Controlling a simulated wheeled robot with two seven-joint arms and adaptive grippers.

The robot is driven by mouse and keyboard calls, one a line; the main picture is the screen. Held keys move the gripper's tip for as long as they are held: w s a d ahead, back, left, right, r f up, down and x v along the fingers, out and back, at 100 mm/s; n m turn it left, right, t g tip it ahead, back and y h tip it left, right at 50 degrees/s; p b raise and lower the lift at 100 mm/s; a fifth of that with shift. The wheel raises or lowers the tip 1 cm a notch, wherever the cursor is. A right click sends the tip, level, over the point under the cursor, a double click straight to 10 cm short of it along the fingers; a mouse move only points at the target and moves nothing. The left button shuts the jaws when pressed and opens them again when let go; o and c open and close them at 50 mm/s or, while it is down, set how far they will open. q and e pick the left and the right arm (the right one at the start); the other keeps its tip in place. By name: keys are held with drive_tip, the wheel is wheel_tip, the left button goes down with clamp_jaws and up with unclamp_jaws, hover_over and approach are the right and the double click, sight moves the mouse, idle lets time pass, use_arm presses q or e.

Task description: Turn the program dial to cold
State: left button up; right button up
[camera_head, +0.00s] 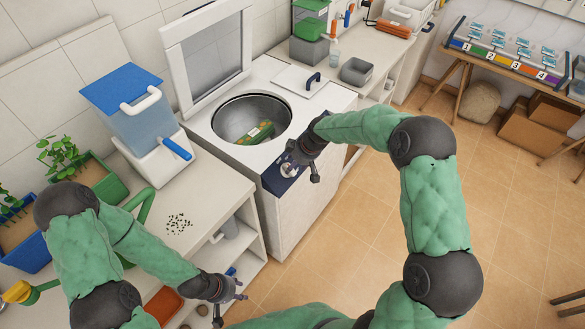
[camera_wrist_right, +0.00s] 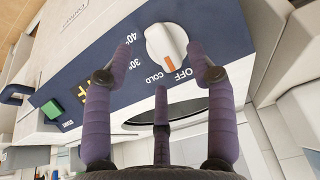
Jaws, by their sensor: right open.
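The program dial (camera_wrist_right: 167,43) is a white knob with an orange mark on the washing machine's dark blue panel (camera_wrist_right: 75,68). In the right wrist view its mark points between COLD and OFF; 30° and 40° are printed further round. My right gripper (camera_wrist_right: 160,60) is open, with its fingers spread on both sides of the dial and a third finger below it. I see a gap between fingers and dial. In the head view the dial (camera_head: 288,170) is partly covered by my right gripper (camera_head: 301,165). My left gripper (camera_head: 234,298) is open and empty beside the shelf unit.
A green start button (camera_wrist_right: 52,109) and a display are on the panel. A blue-lidded container (camera_head: 140,120) stands on the left counter. The tiled floor in front is clear.

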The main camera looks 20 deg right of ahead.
sight(294, 170)
drive_tip(key=shift+x, duration=1.55)
clamp_jaws()
drive_tip(key=m, duration=0.1)
drive_tip(key=m+y, duration=0.1)
drive_tip(key=m, duration=0.1)
drive_tip(key=shift+d+f+m+g, duration=0.15)
drive_tip(key=shift+f+m+g, duration=0.05)
drive_tip(key=shift+m+g, duration=0.1)
drive_tip(key=shift+s+d+f+m+g+y+b, duration=0.15)
drive_tip(key=shift+m+y, duration=0.2)
drive_tip(key=shift+m, duration=0.3)
drive_tip(key=shift+w+a+m+g+y+b, duration=0.15)
drive_tip(key=shift+m+y, duration=0.25)
drive_tip(key=shift+m, duration=0.3)
drive_tip(key=shift+s+d+f+m+y+b, duration=0.15)
drive_tip(key=shift+m+y, duration=0.2)
drive_tip(key=shift+m, duration=0.3)
drive_tip(key=shift+r, duration=0.1)
